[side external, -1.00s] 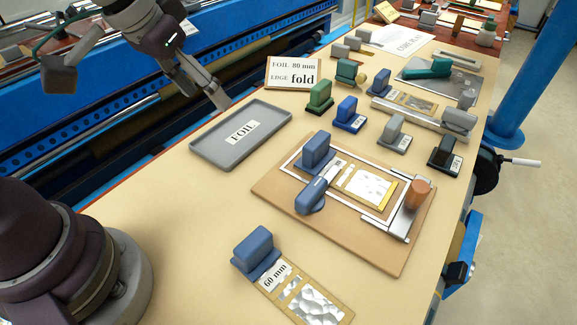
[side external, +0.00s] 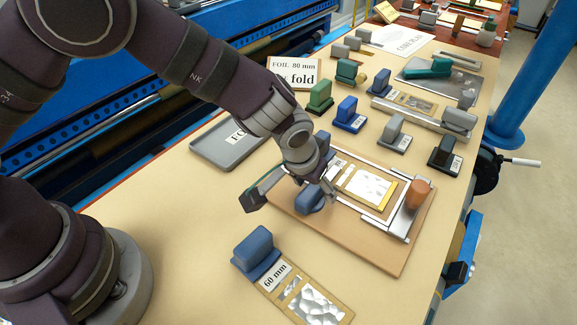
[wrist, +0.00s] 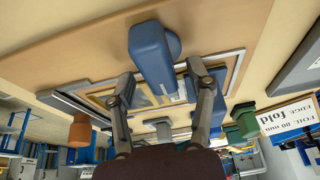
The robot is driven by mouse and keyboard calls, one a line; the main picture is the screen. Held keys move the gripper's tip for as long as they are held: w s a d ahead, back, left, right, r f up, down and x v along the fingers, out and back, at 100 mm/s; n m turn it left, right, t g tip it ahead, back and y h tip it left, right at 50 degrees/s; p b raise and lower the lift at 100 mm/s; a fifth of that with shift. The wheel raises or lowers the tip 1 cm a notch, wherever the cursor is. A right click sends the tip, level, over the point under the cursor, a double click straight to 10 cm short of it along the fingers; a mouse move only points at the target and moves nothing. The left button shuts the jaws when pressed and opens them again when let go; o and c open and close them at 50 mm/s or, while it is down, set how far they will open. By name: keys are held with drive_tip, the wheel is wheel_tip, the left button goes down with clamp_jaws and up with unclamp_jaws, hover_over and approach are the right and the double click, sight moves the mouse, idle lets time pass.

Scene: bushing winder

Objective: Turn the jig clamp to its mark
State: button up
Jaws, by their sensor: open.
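The jig is a tan board (side external: 385,255) with a metal frame and a silvery foil piece (side external: 368,185) on it. Its blue clamp lever (side external: 309,203) shows partly below my gripper (side external: 314,187) in the side view; the rest is hidden. In the wrist view the blue lever (wrist: 150,55) points toward me between the two fingers of my gripper (wrist: 161,78). The fingers are apart, one on each side, with gaps to the lever. A clamp mark cannot be made out. The blue block handle on the jig is hidden behind my arm in the side view.
An orange-brown knob (side external: 417,193) stands at the jig's right end. A blue-handled 60 mm piece (side external: 256,250) lies in front. A grey foil tray (side external: 215,153), a fold sign (side external: 305,78) and several handled blocks, one green (side external: 320,96), stand behind. The bench is clear at front left.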

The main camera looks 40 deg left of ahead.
drive_tip(key=shift+f, duration=0.2)
clamp_jaws()
idle(0.3)
